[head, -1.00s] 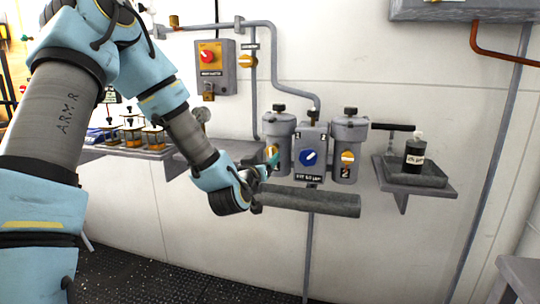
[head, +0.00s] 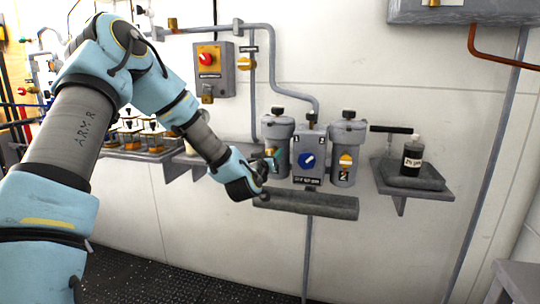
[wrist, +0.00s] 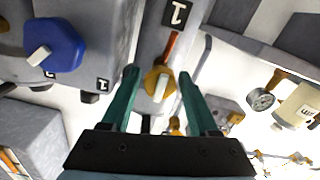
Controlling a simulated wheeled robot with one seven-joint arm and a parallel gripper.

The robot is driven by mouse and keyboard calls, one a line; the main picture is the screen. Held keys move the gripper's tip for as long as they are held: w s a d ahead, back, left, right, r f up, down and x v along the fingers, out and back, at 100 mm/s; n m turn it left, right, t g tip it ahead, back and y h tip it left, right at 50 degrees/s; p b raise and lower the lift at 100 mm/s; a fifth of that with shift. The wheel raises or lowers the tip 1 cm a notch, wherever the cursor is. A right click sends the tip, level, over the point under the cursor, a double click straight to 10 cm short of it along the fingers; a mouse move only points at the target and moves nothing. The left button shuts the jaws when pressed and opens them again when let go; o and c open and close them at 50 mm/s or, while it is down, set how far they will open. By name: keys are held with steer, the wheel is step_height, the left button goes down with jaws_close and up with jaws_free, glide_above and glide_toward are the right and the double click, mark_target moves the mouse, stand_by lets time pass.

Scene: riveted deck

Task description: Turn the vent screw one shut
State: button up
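The left grey filter canister, marked 1 (head: 278,128), is on the wall. In the wrist view a yellow knob with a pale bar (wrist: 158,82), which I take for vent screw one, sits on it beside the "1" label (wrist: 178,12). My gripper (wrist: 160,98) is open, its two green fingers on either side of the knob with gaps visible. I cannot tell whether the fingers reach its depth. In the head view my gripper (head: 271,162) is at the canister's front and hides most of this knob.
A blue selector knob (head: 307,160) is just right of canister one. Canister two (head: 347,134) has a similar yellow knob (head: 345,159). A grey trough (head: 310,203) lies below. A shelf (head: 430,193) with a black bottle (head: 412,155) is at right.

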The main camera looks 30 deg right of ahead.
jaws_close()
stand_by(0.5)
steer(key=m+b, duration=0.4)
steer(key=shift+f+m+b, duration=0.2)
steer(key=shift+m+b, duration=0.1)
steer(key=shift+b, duration=0.1)
steer(key=m+b, duration=0.4)
steer(key=shift+s+m, duration=0.1)
steer(key=shift+m, duration=0.2)
steer(key=m+b, duration=0.3)
steer(key=m, duration=0.1)
steer(key=shift+d, duration=0.1)
steer(key=shift+m+b, duration=1.2)
steer(key=shift+m, duration=1.1)
